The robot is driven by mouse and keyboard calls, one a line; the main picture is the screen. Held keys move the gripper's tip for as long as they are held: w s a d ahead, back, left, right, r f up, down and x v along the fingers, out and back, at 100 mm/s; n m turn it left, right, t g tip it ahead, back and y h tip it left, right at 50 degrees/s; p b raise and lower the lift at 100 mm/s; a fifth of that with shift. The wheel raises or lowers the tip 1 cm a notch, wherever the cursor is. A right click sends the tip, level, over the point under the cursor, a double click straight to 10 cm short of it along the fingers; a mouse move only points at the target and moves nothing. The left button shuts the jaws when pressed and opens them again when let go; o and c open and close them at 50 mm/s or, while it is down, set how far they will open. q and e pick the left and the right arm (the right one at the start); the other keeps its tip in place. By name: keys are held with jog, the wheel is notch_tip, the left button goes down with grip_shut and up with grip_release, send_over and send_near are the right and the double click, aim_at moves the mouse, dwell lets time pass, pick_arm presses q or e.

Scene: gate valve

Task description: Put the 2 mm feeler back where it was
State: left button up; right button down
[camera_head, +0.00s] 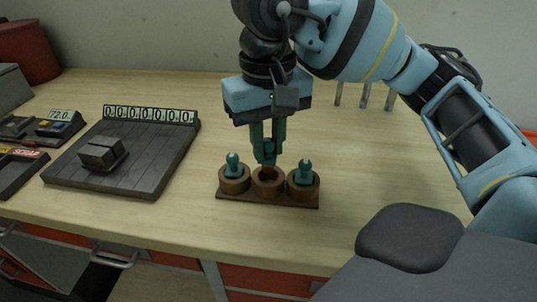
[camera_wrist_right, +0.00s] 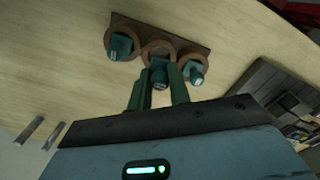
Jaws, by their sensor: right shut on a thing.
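A brown wooden rack (camera_head: 268,200) with three round holders stands near the front of the table. Teal-handled feelers stand in its left holder (camera_head: 233,168) and right holder (camera_head: 304,175). My right gripper (camera_head: 267,150) points down over the middle holder and is shut on a third teal feeler (camera_head: 267,158), whose lower end is at or in that holder. The right wrist view shows this feeler (camera_wrist_right: 159,76) between the fingers (camera_wrist_right: 158,88), over the middle ring of the rack (camera_wrist_right: 185,32). I cannot read sizes on the feelers. My left gripper is not in view.
A dark grey plate (camera_head: 150,165) with a metal block (camera_head: 102,153) and a row of digits lies left of the rack. A small device reading 72.0 (camera_head: 60,123) is further left. Several metal pins (camera_head: 365,95) stand behind at the right. The table right of the rack is clear.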

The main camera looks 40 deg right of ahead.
aim_at(269, 156)
notch_tip(269, 156, down, 3)
jog(key=shift+d+f, duration=0.15)
jog(key=shift+f, duration=0.1)
jog(key=shift+f, duration=0.15)
jog(key=c, duration=1.3)
grip_release()
